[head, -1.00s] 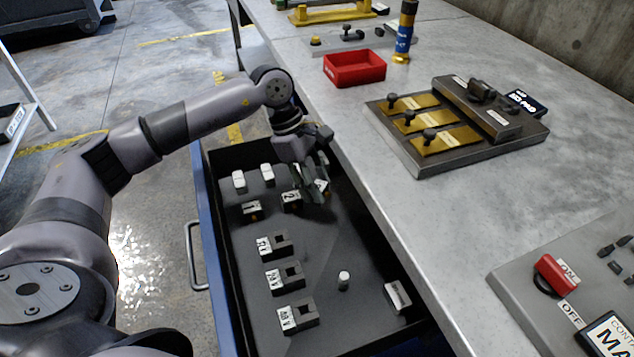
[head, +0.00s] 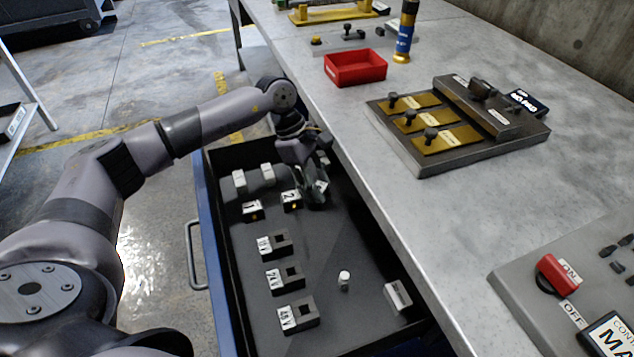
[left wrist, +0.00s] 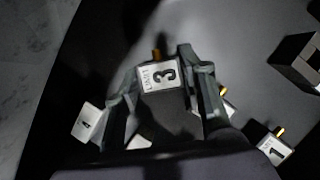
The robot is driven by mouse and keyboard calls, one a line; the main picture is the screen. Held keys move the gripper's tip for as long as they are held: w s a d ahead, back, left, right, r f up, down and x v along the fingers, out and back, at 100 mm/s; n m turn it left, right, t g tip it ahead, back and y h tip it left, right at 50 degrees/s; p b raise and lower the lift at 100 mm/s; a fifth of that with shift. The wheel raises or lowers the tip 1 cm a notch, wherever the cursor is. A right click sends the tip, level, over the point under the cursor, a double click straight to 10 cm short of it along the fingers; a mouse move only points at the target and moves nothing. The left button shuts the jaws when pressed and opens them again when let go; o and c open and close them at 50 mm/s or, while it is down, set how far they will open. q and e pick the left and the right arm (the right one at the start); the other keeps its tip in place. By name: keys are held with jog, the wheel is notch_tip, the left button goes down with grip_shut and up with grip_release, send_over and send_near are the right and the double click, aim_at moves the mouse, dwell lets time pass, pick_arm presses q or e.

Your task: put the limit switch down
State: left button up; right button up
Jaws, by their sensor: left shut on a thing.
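My left gripper (head: 314,188) is low inside the open drawer (head: 345,235), near its wall on the table side. In the left wrist view the gripper (left wrist: 159,82) has its fingers on either side of a limit switch with a white label "3" (left wrist: 160,75) and a small brass tip, and is shut on it. In the head view this switch is mostly hidden by the fingers; I cannot tell whether it touches the drawer floor. Switches "1" (head: 252,210) and "2" (head: 291,200) stand in the drawer left of the gripper. My right gripper is not in view.
The drawer also holds two white-topped pieces (head: 239,180), several voltage-labelled blocks (head: 292,315), a small white cylinder (head: 344,280) and another block (head: 397,297). The worktop (head: 440,220) edge runs close on the right. Bare drawer floor lies below the gripper in the picture.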

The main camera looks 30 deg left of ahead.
pick_arm(q)
jog(key=o, duration=1)
jog(key=shift+c, duration=0.2)
jog(key=shift+o, duration=1.4)
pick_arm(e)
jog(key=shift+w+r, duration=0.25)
pick_arm(q)
jog(key=shift+r, duration=0.2)
jog(key=v, duration=1.1)
jog(key=shift+a+r+p, duration=0.15)
jog(key=shift+r+p, duration=0.25)
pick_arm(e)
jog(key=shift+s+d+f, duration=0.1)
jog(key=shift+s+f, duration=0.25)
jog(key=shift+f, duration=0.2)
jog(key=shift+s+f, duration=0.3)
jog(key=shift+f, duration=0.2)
